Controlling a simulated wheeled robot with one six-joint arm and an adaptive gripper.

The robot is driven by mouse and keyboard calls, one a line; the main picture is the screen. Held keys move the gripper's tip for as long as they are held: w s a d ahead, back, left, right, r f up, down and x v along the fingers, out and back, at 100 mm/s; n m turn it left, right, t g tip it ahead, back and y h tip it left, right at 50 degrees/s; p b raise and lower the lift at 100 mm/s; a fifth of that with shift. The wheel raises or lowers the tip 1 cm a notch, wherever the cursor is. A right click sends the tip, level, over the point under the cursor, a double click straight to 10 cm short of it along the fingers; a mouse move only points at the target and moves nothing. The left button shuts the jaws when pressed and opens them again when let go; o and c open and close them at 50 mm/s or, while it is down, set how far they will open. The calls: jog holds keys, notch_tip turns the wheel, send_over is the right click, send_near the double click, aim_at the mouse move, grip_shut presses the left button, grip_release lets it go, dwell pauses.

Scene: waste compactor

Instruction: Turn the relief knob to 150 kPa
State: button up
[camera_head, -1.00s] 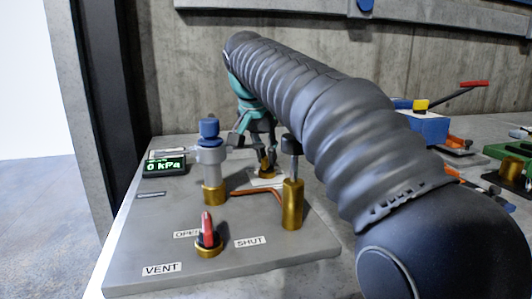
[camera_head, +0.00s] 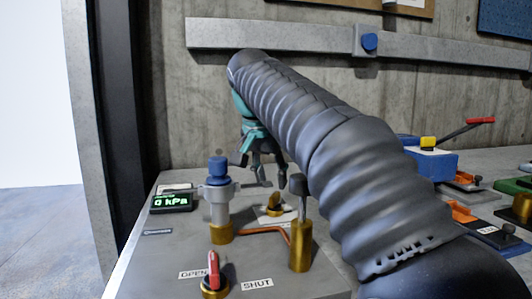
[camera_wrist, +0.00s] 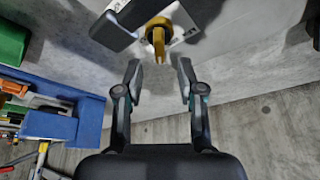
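A brass knob (camera_head: 273,203) on a white plate stands at the back of the grey panel; I take it as the relief knob, though its marks are unreadable. It also shows in the wrist view (camera_wrist: 157,40), with its raised grip pointing toward my gripper. My gripper (camera_head: 264,175) is open and empty, above the knob and apart from it. Its two fingers (camera_wrist: 160,74) are spread in the wrist view, with the knob beyond their tips. The display (camera_head: 171,202) reads 0 kPa in green.
A blue-topped valve (camera_head: 218,185) stands left of the knob, and a dark-capped brass post (camera_head: 300,242) stands in front right. A red-handled vent knob (camera_head: 214,278) is at the front. A blue box (camera_head: 430,163) lies right, and a concrete wall (camera_head: 330,90) behind.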

jog(key=v, duration=0.7)
jog(key=shift+s+r, duration=0.15)
jog(key=shift+r, duration=0.15)
